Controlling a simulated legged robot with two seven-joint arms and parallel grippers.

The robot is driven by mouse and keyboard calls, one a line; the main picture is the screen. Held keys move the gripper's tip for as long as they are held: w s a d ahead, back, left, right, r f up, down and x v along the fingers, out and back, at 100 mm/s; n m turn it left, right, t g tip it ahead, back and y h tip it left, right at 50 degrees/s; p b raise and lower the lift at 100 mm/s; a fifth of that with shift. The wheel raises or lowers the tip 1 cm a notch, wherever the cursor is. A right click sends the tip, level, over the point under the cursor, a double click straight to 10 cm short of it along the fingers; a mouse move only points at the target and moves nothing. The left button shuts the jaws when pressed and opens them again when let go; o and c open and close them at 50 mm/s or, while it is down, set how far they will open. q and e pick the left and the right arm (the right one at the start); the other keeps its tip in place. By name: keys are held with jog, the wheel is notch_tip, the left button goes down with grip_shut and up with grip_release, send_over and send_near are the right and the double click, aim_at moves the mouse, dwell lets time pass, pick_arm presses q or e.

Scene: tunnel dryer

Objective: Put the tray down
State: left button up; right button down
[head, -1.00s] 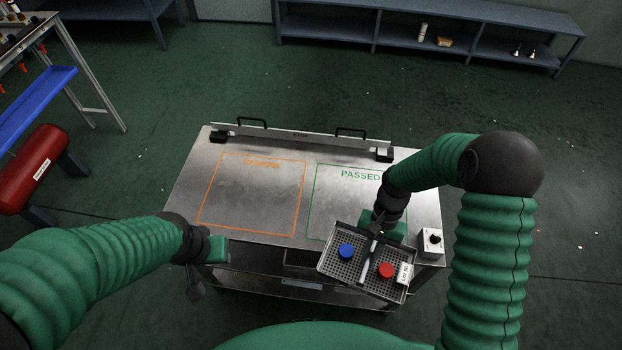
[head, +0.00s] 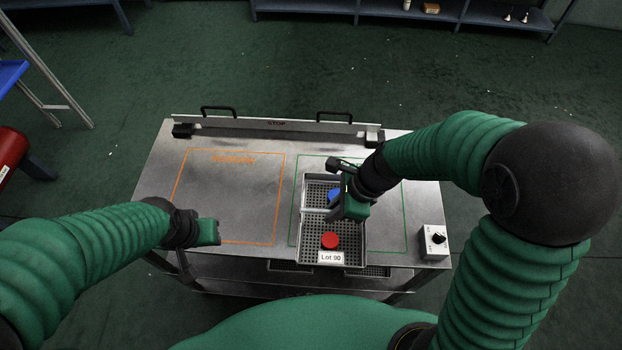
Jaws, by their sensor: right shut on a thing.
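An orange-outlined area (head: 228,196) on the left of the table is empty. A stop bar (head: 277,125) with two black handles runs along the back edge. A white box with a black knob (head: 434,241) sits at the right front corner.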

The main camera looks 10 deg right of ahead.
send_near(314, 184)
jog(key=x, duration=0.2)
jog(key=a+x, duration=0.1)
jog(key=x, duration=0.2)
jog(key=shift+w+r, duration=0.1)
jog(key=shift+r, duration=0.05)
jog(key=shift+w+a+f, duration=0.1)
jog(key=shift+w+f, duration=0.05)
jog(key=shift+f, duration=0.1)
notch_tip(314, 184, down, 2)
jog(key=shift+f, duration=0.55)
jog(key=c, duration=1.5)
grip_release()
